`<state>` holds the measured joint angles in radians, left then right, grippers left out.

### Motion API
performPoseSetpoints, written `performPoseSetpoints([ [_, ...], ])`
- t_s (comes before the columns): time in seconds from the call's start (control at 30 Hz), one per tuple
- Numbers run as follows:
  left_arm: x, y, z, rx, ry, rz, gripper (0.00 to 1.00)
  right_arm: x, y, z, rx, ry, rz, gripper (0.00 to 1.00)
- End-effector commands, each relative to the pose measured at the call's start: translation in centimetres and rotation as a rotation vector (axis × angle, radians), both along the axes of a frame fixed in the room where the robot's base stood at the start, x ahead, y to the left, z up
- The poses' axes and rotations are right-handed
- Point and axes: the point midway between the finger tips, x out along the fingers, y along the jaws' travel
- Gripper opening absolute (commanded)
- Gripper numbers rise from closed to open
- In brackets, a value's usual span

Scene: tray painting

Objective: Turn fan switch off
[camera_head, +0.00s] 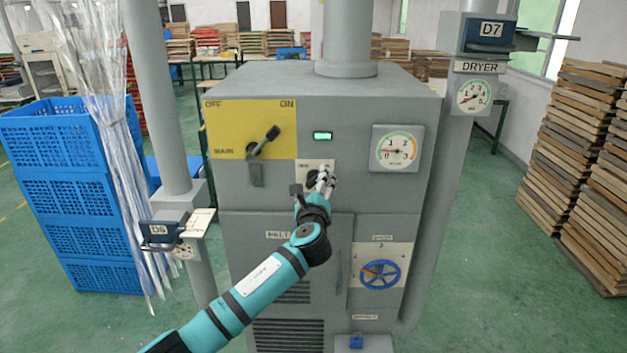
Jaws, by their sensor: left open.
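A grey machine cabinet (280,80) stands ahead. On its front, below a lit green lamp (323,136), a small pale plate (303,166) carries a dark switch. I take it for the fan switch, but its label is too small to read. My left gripper (326,174) is right in front of this plate and hides most of it. Its fingers are open and point up at the switch; I cannot tell if they touch it. A yellow panel (222,118) marked OFF and ON holds a large dark lever (264,142) tilted toward ON. My right gripper is out of view.
A round gauge (396,149) is right of the lamp, and a blue handwheel (381,275) is lower right. Blue crates (75,205) stand at left, and stacked wooden trays (590,150) at right. Vertical pipes flank the cabinet. Green floor is open at right.

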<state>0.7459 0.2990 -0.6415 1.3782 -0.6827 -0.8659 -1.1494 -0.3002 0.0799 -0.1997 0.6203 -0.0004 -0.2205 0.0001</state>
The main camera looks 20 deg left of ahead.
Motion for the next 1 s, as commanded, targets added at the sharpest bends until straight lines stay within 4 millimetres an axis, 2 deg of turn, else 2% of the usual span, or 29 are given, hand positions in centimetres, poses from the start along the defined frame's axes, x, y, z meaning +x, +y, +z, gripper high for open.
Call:
performPoseSetpoints([
  [0.17, 1.03, 0.32, 0.02, 0.001, 0.000, 0.000, 0.76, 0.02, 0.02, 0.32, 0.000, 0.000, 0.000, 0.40],
  [0.47, 1.15, 0.34, -0.03, 0.000, 0.001, -0.001, 0.76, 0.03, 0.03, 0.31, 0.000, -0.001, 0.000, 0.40],
  [0.9, 1.14, 0.35, -0.05, 0.001, 0.001, -0.001, 0.19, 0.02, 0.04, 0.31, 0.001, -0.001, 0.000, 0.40],
  [1.0, 1.13, 0.35, -0.06, -0.001, 0.000, -0.001, 0.19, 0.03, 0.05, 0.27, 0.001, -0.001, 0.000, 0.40],
])
